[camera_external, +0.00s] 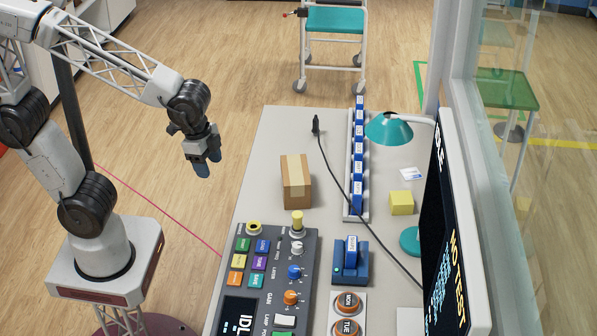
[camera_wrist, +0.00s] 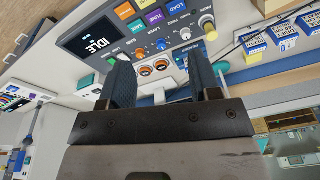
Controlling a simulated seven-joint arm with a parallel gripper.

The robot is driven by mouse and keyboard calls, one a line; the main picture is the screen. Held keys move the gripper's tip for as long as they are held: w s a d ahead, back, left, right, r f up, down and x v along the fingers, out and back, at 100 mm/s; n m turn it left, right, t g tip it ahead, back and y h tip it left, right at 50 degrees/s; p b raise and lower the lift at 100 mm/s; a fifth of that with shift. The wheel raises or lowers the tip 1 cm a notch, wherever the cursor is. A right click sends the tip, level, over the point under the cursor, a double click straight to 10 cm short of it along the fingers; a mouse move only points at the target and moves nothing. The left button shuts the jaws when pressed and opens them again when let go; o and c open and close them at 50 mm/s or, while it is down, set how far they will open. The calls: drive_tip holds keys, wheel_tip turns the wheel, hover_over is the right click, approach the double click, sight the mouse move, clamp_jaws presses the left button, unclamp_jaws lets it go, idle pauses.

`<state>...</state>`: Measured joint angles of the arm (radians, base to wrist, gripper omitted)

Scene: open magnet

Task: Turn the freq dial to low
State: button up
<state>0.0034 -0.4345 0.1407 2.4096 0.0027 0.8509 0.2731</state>
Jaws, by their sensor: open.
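The control panel (camera_external: 264,275) lies on the bench with a column of three knobs. The white knob (camera_external: 297,248) is farthest back, the blue knob (camera_external: 294,272) is in the middle, and the orange knob (camera_external: 290,297) is nearest. The white knob (camera_wrist: 185,33) seems to be the freq dial, but its label and pointer are too small to read surely. My gripper (camera_external: 203,166) hangs left of the bench, well apart from the panel. In the wrist view my gripper (camera_wrist: 163,82) is open and empty, with the panel beyond its fingers.
A yellow-topped post (camera_external: 297,220) rises behind the white knob. A cardboard box (camera_external: 295,180), a rack of blue boxes (camera_external: 357,160) and a teal lamp (camera_external: 389,129) stand farther back. A monitor (camera_external: 452,240) lines the right side. A black cable crosses the bench.

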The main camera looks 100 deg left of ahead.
drive_tip(key=w+f+m, duration=0.3)
drive_tip(key=w+f, duration=0.4)
drive_tip(key=w, duration=0.5)
drive_tip(key=m+g, duration=0.2)
drive_tip(key=m, duration=0.2)
hover_over(297, 245)
drive_tip(key=f, duration=1.2)
drive_tip(key=shift+s+f, duration=0.25)
drive_tip(key=shift+s, duration=0.05)
drive_tip(key=shift+w+f+m, duration=0.25)
drive_tip(key=shift+f+m, duration=0.05)
drive_tip(key=shift+f, duration=0.1)
drive_tip(key=shift+w+f, duration=0.1)
drive_tip(key=shift+f, duration=3.8)
drive_tip(key=shift+c, duration=0.4)
